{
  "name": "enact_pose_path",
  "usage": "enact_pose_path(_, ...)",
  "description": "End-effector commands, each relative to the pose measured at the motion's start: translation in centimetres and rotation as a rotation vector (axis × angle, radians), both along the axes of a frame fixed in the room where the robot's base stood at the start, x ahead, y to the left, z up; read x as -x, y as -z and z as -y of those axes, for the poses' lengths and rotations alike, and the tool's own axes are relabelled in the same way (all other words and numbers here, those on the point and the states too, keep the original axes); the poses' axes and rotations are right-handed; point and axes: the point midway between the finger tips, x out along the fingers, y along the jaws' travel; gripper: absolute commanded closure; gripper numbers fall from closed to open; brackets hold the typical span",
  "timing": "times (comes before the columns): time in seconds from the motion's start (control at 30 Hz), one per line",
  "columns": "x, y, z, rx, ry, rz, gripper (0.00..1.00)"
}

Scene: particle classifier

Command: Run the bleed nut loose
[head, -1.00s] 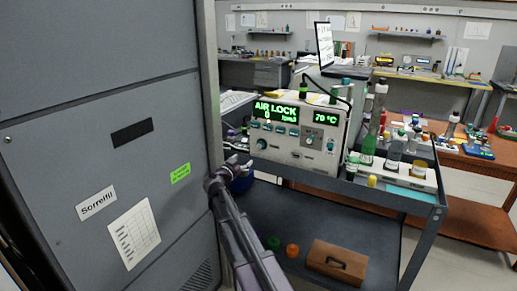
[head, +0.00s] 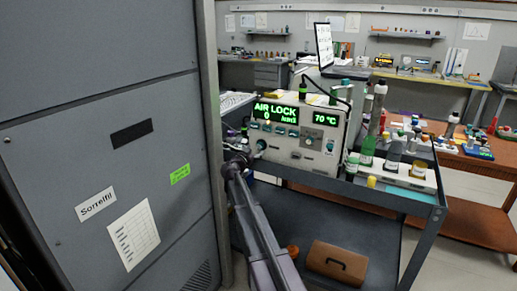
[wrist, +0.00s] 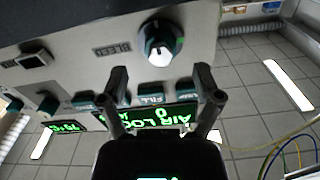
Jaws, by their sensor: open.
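The bleed nut (wrist: 162,40) is a round black knob with a pale, green-marked face, next to the BLEED label (wrist: 111,49) in the wrist view. In the head view it shows small at the lower left of the instrument's front panel (head: 261,145). My gripper (wrist: 160,76) is open, with its two fingers spread to either side below the knob in the picture. The fingertips appear empty and not around the knob. In the head view my gripper (head: 238,160) is close to the panel's lower left corner; its fingers are hard to make out there.
The instrument's display (head: 276,112) reads AIR LOCK 0, with 70 °C beside it. A grey cabinet (head: 100,240) stands close on the left. The cart (head: 400,204) holds bottles on the right and a brown case (head: 337,262) below.

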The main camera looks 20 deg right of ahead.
Motion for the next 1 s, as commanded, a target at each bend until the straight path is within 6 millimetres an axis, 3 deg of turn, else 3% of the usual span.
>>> enact_pose_path(0.3,-1.9,0.0,2.4,0.000,0.000,0.000,0.17)
enact_pose_path(0.7,-2.0,0.0,2.6,0.000,0.000,0.000,0.17)
enact_pose_path(0.9,-2.0,0.0,2.5,0.000,-0.001,0.000,0.77)
enact_pose_path(1.0,-2.1,0.0,2.5,0.000,-0.001,0.000,1.00)
